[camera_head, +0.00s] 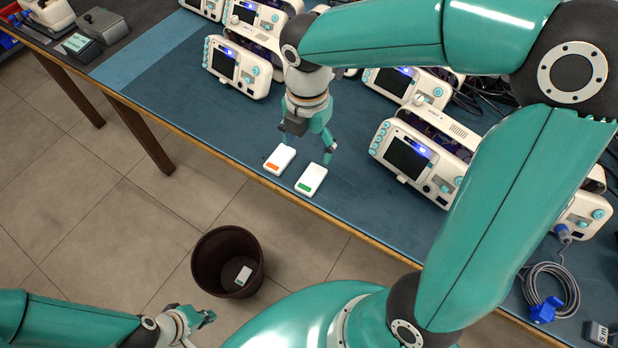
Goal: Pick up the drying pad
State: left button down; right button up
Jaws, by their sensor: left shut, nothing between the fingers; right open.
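No thing in view is clearly a drying pad. Two small white blocks lie side by side near the table's front edge: one with an orange mark (280,159) and one with a green mark (312,179). My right gripper (308,150) points down just behind them, open. One fingertip is near the orange-marked block and the other near the green-marked one; I cannot tell whether they touch. Nothing shows between its fingers. My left gripper (205,318) is shut and empty at the lower left, off the table and near the bin.
Several white monitors (238,66) fill the back and right of the blue table mat (170,85). A coiled grey cable (550,290) lies at right.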

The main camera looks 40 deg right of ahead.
send_over(312, 178)
jog(key=f, duration=0.7)
jog(key=shift+a+f+b, duration=0.2)
jog(key=shift+a+b, duration=0.1)
jog(key=shift+b, duration=0.1)
jog(key=f, duration=0.5)
jog(key=shift+d+b, duration=0.3)
jog(key=c, duration=1.2)
jog(key=shift+c, duration=0.2)
jog(key=shift+r, duration=0.2)
notch_tip(312, 178, up, 20)
jog(key=p, duration=0.2)
jog(key=shift+f+p, duration=0.15)
jog(key=shift+p, duration=0.25)
